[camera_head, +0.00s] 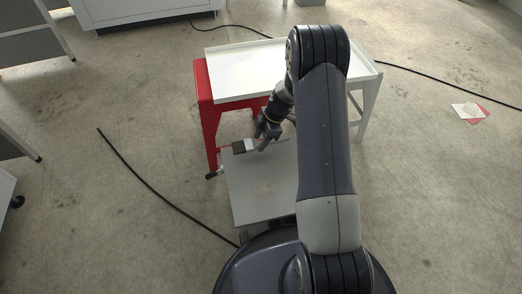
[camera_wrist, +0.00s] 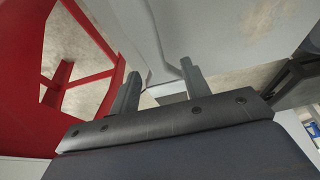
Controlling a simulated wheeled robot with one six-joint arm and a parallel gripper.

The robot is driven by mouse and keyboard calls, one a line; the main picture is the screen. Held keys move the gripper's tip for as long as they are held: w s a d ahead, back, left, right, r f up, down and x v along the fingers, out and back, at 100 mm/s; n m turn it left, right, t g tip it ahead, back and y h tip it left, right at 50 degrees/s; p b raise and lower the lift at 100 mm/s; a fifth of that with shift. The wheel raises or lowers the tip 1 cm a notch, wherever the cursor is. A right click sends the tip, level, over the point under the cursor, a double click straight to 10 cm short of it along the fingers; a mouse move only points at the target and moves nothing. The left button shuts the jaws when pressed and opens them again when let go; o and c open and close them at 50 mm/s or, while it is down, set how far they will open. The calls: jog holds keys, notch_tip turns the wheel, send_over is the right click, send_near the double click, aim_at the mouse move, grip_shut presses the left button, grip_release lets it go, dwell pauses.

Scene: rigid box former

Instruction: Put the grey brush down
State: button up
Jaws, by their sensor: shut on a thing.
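The grey brush (camera_head: 250,145) is in the head view, with a dark end at the left and a thin handle running right. My gripper (camera_head: 264,140) is shut on it, left of my arm. The brush shows over the far end of a grey platform (camera_head: 258,195); whether it touches the platform, I cannot tell. In the wrist view the two fingers of my gripper (camera_wrist: 160,85) stand apart, and what lies between them is hard to make out.
A white-topped table (camera_head: 240,72) with a red end frame (camera_head: 205,115) stands just behind the platform. Black cables (camera_head: 150,185) lie on the floor at the left and the upper right. A red and white item (camera_head: 468,112) lies on the floor at the right.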

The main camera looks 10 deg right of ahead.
aim_at(261, 153)
jog(key=shift+f+b, duration=0.65)
jog(key=shift+f, duration=1.75)
jog(key=shift+f, duration=0.2)
jog(key=o, duration=1.1)
jog(key=shift+r, duration=0.15)
jog(key=shift+r, duration=0.3)
jog(key=p+v, duration=0.4)
jog(key=v, duration=0.7)
jog(key=shift+d+r, duration=0.25)
jog(key=shift+f, duration=0.1)
